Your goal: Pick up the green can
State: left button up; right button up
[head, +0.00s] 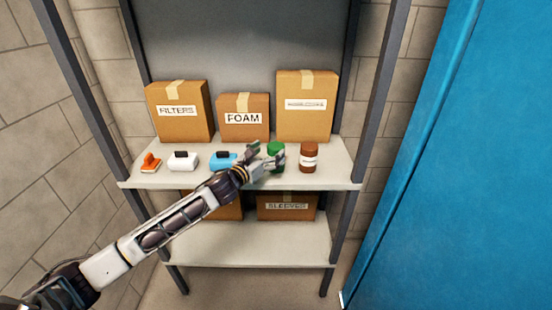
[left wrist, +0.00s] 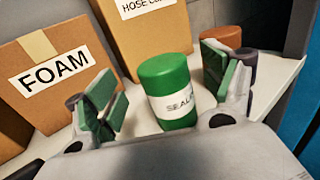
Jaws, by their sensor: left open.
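The green can (head: 276,151) stands upright on the upper shelf, partly hidden behind my left gripper in the head view. In the left wrist view the green can (left wrist: 169,88) has a white label reading "SEAL" and shows between the two fingers. My left gripper (head: 264,157) is open, with its fingers pointing at the can. In the left wrist view the left gripper's fingers (left wrist: 160,95) spread on both sides of the can. Whether either finger touches it I cannot tell. My right gripper is not in view.
A brown can (head: 308,158) stands close to the right. A blue item (head: 222,161), a white item (head: 183,161) and an orange brush (head: 150,163) are to the left. FOAM (head: 243,117), FILTERS (head: 179,110) and hose boxes (head: 306,105) stand behind. A shelf post (head: 380,90) and blue door (head: 450,160) are right.

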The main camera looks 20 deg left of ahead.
aim_at(276, 145)
pick_arm(q)
jog(key=shift+p+x, duration=0.3)
jog(key=shift+x, duration=2.05)
jog(key=shift+f, duration=0.15)
jog(key=shift+c, duration=0.5)
jog(key=c, duration=1.2)
